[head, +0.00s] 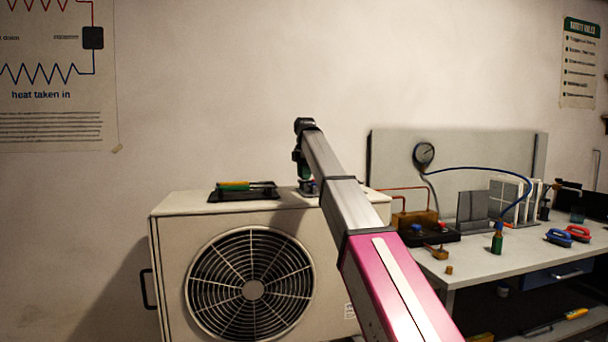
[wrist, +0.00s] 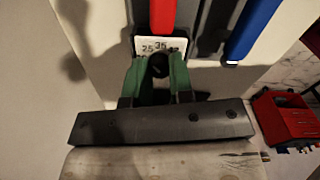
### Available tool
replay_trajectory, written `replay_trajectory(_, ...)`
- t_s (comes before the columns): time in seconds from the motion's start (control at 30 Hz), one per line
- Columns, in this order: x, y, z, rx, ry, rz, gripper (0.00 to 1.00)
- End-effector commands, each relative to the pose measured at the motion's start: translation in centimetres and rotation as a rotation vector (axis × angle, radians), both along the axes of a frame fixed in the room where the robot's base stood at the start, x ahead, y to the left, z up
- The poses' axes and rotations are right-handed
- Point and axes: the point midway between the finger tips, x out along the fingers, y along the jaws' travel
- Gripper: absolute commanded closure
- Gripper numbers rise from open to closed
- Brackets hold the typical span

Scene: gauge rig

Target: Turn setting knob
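The setting knob (wrist: 157,66) is a small dark round knob in front of a white plate (wrist: 150,46) with printed numbers, of which 25 and 35 can be read. In the wrist view my gripper (wrist: 157,74) has its green fingers on both sides of the knob, closed against it. The knob's lower part is hidden by the fingers. In the head view my gripper (head: 301,166) points down at the top of the beige fan unit (head: 172,206), near its back right; the knob cannot be made out there.
A red bar (wrist: 163,14) and a blue bar (wrist: 252,30) lie close beyond the plate. A black tray (head: 216,195) with a yellow-green tool sits left on the unit. A workbench (head: 487,265) with a gauge (head: 424,154) stands right. A red box (wrist: 288,118) is right in the wrist view.

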Motion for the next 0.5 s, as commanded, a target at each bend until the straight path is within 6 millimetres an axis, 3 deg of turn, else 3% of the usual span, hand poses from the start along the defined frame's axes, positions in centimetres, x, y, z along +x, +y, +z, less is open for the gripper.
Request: replay_trajectory(0.5, 0.0, 0.04, 0.03, 0.0, 0.0, -0.106, 1.0)
